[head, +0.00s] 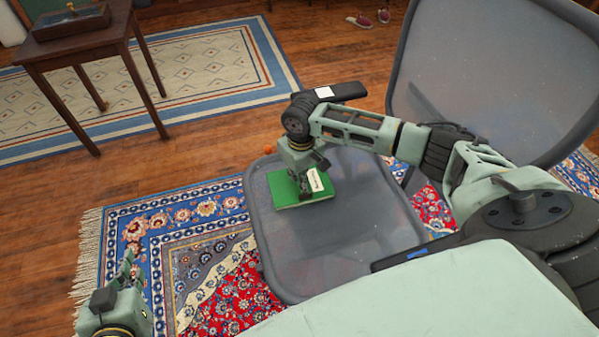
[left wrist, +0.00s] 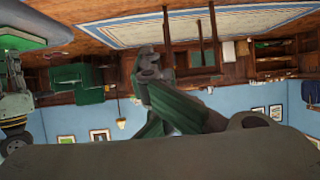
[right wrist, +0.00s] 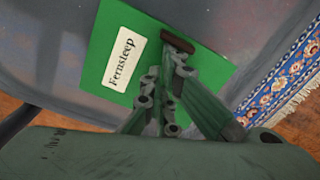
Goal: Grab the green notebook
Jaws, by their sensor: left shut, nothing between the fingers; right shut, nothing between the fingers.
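The green notebook (head: 287,190) lies on the seat of a grey chair (head: 345,240) in the head view. It carries a white label reading "Fernsteep". My right gripper (head: 306,188) points down over the notebook and hides part of it. In the right wrist view the notebook (right wrist: 150,30) fills the upper middle, and my right gripper (right wrist: 172,80) is shut and empty in front of it. I cannot tell whether the fingertips touch the cover. My left gripper (head: 125,270) is at the lower left of the head view, away from the chair. It is shut and empty in the left wrist view (left wrist: 150,65).
The chair's tall back (head: 490,75) rises at the right. A patterned rug (head: 165,230) lies under the chair. A wooden table (head: 85,45) with a box on it stands at the upper left. Open wood floor (head: 190,155) lies between table and chair.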

